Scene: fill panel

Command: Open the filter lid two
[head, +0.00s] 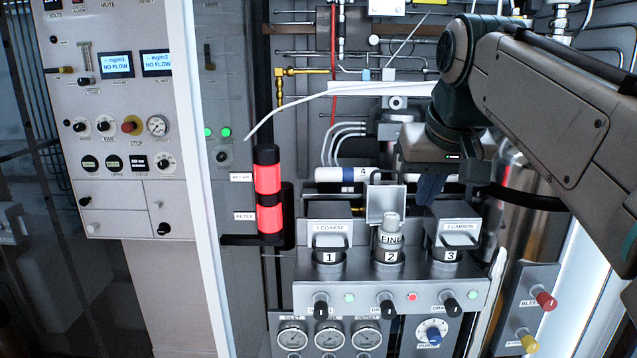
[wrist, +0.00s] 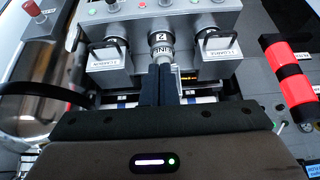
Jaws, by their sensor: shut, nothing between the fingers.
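Filter housing two (head: 389,257) is in the middle of a row of three, marked 2. Its lid (head: 387,203) is a plain grey plate standing upright behind the opening. A pale cartridge marked FINE (head: 391,232) shows in front of the plate and sticks up out of the housing. The cartridge also shows in the wrist view (wrist: 161,53). My gripper (head: 429,192) is above and behind the row, right of the raised lid in the head view. Its dark fingers (wrist: 164,70) are together and empty, close to the cartridge in the wrist view. Whether they touch the lid is hidden.
Lid one, coarse (head: 330,235), and lid three, carbon (head: 455,238), are down, with handles on both sides of housing two. Knobs (head: 386,303) and gauges (head: 330,338) line the front below. A red-and-black filter indicator column (head: 268,195) stands left. Pipes run behind.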

